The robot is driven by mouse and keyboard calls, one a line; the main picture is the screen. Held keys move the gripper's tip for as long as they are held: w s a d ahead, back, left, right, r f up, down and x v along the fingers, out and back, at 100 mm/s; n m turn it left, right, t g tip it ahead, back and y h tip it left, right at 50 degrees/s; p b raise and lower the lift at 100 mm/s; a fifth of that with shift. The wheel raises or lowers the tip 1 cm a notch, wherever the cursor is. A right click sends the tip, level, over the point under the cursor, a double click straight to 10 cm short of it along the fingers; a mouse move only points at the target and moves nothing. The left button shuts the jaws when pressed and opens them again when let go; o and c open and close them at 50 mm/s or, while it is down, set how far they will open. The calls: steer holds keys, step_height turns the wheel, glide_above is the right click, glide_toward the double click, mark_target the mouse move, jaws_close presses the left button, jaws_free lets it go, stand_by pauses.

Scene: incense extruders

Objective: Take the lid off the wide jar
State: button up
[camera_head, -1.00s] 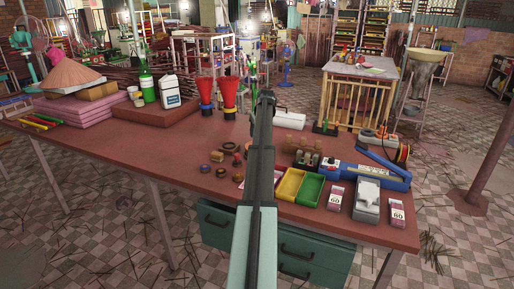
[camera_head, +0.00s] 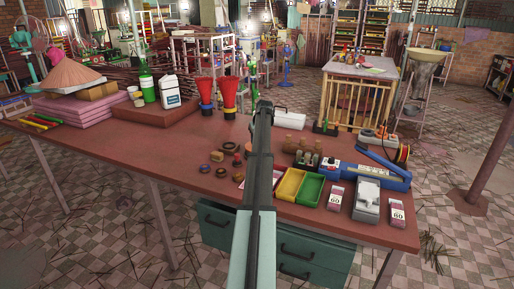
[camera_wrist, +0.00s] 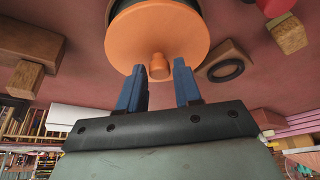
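A dark band of the jar (camera_wrist: 157,6) shows beyond the lid at the top edge. My gripper (camera_wrist: 160,70) has its two blue fingers apart, one on each side of the knob. Whether either finger touches the knob I cannot tell. The lid appears to sit on the jar. In the head view my arm hides the jar and the fingertips.
Brown rings (camera_head: 229,148) and small jars lie left of my arm on the red-brown table (camera_head: 150,165). Yellow (camera_head: 290,184) and green (camera_head: 312,189) trays and a grey device (camera_head: 367,200) stand to the right. Red extruder-like funnels (camera_head: 206,92) stand behind. A dark ring (camera_wrist: 226,69) lies near the lid.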

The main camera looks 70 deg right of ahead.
jaws_close()
steer(key=shift+r, duration=0.15)
step_height(320, 180, up, 9)
steer(key=s+f, duration=0.2)
steer(key=s, duration=1.1)
steer(key=shift+d, duration=0.35)
